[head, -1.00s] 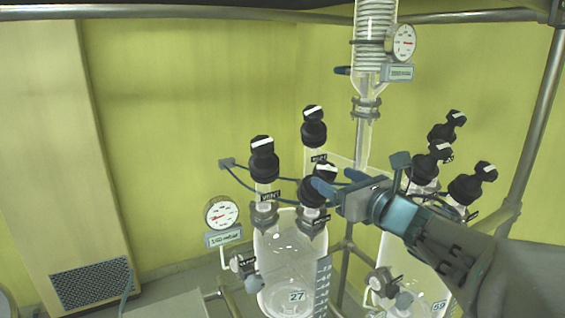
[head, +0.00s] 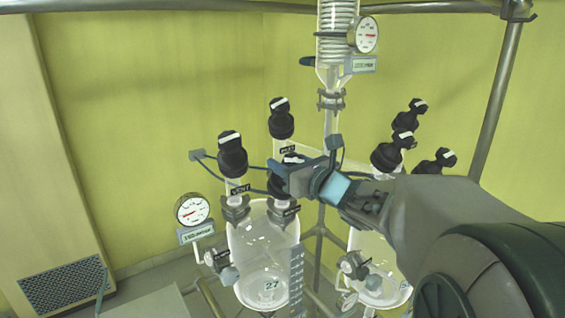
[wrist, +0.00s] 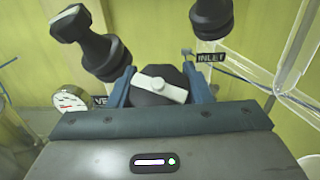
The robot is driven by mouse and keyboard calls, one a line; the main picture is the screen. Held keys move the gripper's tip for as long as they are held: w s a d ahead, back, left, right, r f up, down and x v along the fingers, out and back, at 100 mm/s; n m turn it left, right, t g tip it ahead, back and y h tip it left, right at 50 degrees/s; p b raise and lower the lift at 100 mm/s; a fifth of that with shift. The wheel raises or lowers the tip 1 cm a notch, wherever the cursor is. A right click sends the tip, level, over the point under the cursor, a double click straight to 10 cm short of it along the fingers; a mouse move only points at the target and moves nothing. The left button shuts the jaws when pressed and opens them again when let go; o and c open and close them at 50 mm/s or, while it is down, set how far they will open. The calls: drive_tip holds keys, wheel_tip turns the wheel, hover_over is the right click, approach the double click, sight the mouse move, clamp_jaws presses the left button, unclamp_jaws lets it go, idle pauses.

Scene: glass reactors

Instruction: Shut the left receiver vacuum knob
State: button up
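The left receiver is a clear glass vessel (head: 262,262) marked 27 with several black knobs on top. Its front knob (wrist: 158,85), black with a white bar, sits between the two blue fingers of my gripper (wrist: 160,78) in the wrist view. The bar lies nearly crosswise, slightly tilted. My gripper (head: 283,166) is around this knob in the head view and hides part of it. The fingers look spread, one on each side; whether they touch the knob is unclear. The knob's own label is not readable.
The knob marked VENT (head: 232,155) stands close on the left, and the INLET knob (head: 281,120) stands behind. A gauge (head: 192,209) is at lower left. Another receiver's knobs (head: 392,155) are to the right, near my arm. A glass condenser (head: 338,30) rises behind.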

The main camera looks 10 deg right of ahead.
drive_tip(key=shift+f+m+h+b, duration=0.15)
drive_tip(key=shift+m+h+b, duration=0.2)
drive_tip(key=shift+b, duration=0.65)
